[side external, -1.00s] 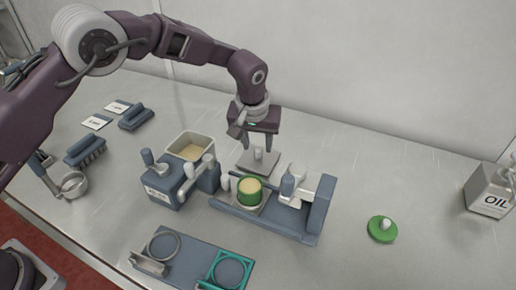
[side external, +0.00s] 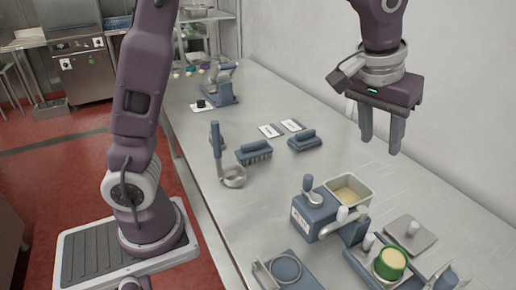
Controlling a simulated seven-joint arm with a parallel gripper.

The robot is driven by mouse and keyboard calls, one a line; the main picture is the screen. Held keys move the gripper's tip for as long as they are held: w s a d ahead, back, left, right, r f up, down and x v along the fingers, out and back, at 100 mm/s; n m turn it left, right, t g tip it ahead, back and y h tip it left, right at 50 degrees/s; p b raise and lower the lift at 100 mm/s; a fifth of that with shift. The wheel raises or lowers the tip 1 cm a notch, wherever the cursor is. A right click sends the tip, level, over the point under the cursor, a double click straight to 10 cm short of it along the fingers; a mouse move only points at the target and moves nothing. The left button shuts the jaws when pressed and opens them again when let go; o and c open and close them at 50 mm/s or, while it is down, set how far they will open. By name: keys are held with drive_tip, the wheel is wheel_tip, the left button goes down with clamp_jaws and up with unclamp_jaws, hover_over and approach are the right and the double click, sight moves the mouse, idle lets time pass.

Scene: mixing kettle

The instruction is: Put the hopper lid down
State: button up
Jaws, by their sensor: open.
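The hopper lid (side external: 420,239) is a flat grey square plate with a pale upright knob. In the side external view it lies flat on the steel table at the lower right. The hopper (side external: 369,202) is a pale open-topped bin with tan powder inside, left of and behind the lid, on a blue-grey unit (side external: 318,219). My gripper (side external: 381,146) is open and empty, its two grey fingers pointing down. It hangs in the air well above the table and apart from the lid.
A green cup (side external: 391,264) with cream-coloured contents sits on a blue-grey fixture in front of the lid. The wall (side external: 470,110) borders the table on the right.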

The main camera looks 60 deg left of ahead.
drive_tip(key=s+a+r+m+t, duration=0.1)
drive_tip(key=s+a+r, duration=0.15)
drive_tip(key=s, duration=0.45)
drive_tip(key=s+a+r, duration=0.2)
drive_tip(key=s+a, duration=0.2)
drive_tip(key=s, duration=0.3)
drive_tip(key=s+a+f+m, duration=0.1)
drive_tip(key=s+f, duration=0.3)
drive_tip(key=s, duration=0.8)
drive_tip(key=shift+s+a+f+t, duration=0.3)
drive_tip(key=shift+a+f+t, duration=0.1)
drive_tip(key=shift+a, duration=0.15)
